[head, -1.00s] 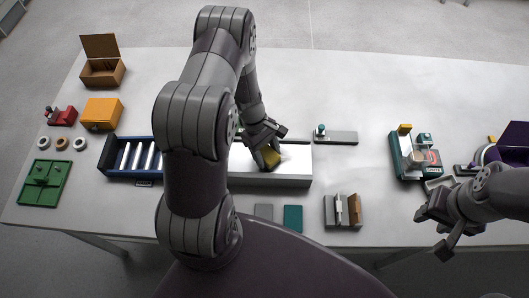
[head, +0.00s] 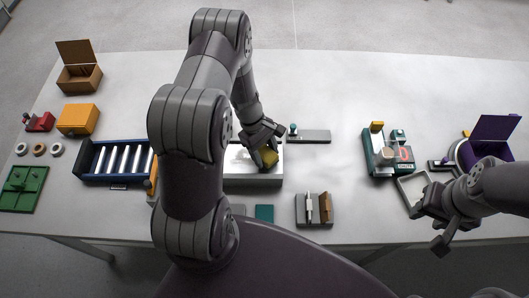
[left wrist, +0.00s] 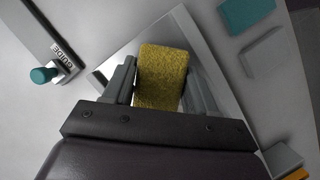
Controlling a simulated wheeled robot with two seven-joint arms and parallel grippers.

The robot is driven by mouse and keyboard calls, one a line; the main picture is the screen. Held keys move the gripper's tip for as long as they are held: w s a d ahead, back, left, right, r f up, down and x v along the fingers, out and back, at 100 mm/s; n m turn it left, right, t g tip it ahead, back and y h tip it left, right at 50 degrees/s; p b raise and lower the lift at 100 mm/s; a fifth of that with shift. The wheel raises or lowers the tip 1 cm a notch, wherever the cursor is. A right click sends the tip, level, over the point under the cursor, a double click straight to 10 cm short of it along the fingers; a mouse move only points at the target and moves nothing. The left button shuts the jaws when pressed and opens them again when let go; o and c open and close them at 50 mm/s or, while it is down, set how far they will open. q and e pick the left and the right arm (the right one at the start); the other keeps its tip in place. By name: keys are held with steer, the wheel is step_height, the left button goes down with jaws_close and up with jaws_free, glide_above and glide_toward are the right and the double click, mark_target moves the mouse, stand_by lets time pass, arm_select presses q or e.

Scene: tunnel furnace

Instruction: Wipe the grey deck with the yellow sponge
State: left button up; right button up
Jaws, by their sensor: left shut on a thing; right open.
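The yellow sponge (head: 269,158) is between the fingers of my left gripper (head: 264,150), which is shut on it. It also shows in the left wrist view (left wrist: 161,78), upright between both fingers. The grey deck (head: 255,181) is a low block with a pale, shiny top. The sponge is at the deck's right part in the head view; whether its underside touches the top I cannot tell. My left arm hides the deck's left part. In the left wrist view the deck (left wrist: 215,78) lies under the sponge. My right gripper (head: 432,225) is open and empty at the right front.
A blue roller tray (head: 117,180) stands left of the deck. A grey plate with a teal knob (head: 309,137) lies behind it. A teal block (head: 264,212) and a grey fixture (head: 314,222) are in front. A teal machine (head: 378,160) stands right, past clear table.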

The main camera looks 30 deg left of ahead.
mark_target(267, 156)
arm_select(q)
steer(key=shift+r+p, duration=0.3)
steer(key=shift+r, duration=0.5)
steer(key=shift+s+a+r+p, duration=0.1)
steer(key=shift+a+r+p, duration=0.05)
steer(key=shift+r+p, duration=0.4)
steer(key=shift+a+r+p, duration=0.1)
steer(key=shift+r+p, duration=0.3)
steer(key=shift+r, duration=0.2)
steer(key=r+p, duration=0.2)
steer(key=shift+d+r, duration=0.2)
steer(key=shift+r, duration=0.2)
steer(key=shift+r+p, duration=0.15)
steer(key=shift+p, duration=0.15)
steer(key=shift+a, duration=0.1)
